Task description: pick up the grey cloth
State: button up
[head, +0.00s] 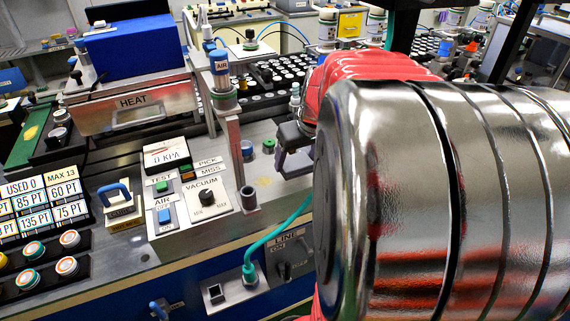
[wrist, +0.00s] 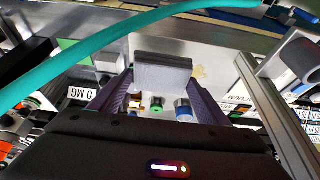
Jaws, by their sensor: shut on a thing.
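The grey cloth (wrist: 163,74) shows in the wrist view as a flat, folded grey pad between the two dark fingers. My gripper (wrist: 160,88) is shut on it, with one finger at each side. In the head view my gripper (head: 291,140) is dark and hangs over the metal bench, right of the vacuum panel. A grey piece low at its fingers there looks like the cloth, but my large shiny arm hides part of that area. The cloth appears held above the bench surface.
The vacuum panel (head: 207,199) with its black knob and a metal post (head: 235,150) stand left of my gripper. Small green and blue parts (wrist: 183,110) lie below the cloth. A teal hose (wrist: 85,50) crosses near the wrist camera. A heat box (head: 135,100) stands behind.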

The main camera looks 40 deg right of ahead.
aim_at(297, 162)
notch_tip(297, 162, up, 5)
dwell(0.3)
jog(key=o, duration=0.5)
jog(key=c, duration=0.7)
